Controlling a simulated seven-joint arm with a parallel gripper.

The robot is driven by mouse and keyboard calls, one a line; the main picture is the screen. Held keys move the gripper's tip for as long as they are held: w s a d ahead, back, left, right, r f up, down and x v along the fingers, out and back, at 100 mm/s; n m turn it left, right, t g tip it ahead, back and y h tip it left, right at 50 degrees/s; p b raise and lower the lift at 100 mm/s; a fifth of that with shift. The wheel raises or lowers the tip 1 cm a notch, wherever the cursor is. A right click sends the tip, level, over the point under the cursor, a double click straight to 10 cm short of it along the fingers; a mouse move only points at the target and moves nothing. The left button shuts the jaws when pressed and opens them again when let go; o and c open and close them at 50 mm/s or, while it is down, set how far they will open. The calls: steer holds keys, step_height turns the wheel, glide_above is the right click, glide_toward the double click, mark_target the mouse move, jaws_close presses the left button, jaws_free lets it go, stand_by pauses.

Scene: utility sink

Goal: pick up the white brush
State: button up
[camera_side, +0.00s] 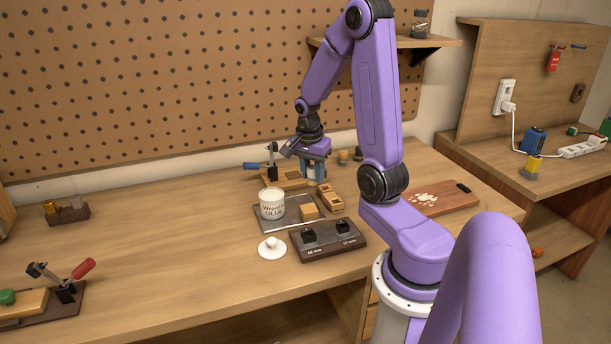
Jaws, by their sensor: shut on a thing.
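My gripper (316,176) points down over the back of the workbench, above a wooden tray-like piece (288,178). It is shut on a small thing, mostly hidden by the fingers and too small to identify. I cannot make out a white brush for certain anywhere. A white tub marked as glue (271,208) stands on a dark mat in front and left of the gripper. A flat white round piece with a small knob (272,248) lies on the bench in front of the tub.
Small wooden blocks (309,212) and a frame (330,197) lie right of the tub. A dark box with two black knobs (327,240) is in front. A clamp with a red handle (70,280) is at front left, a board (440,198) at right.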

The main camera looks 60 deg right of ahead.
steer(key=s+a+r, duration=0.3)
steer(key=s+a, duration=0.1)
steer(key=s, duration=0.1)
steer(key=shift+s, duration=0.2)
stand_by(0.4)
steer(key=o, duration=0.5)
steer(key=c, duration=0.4)
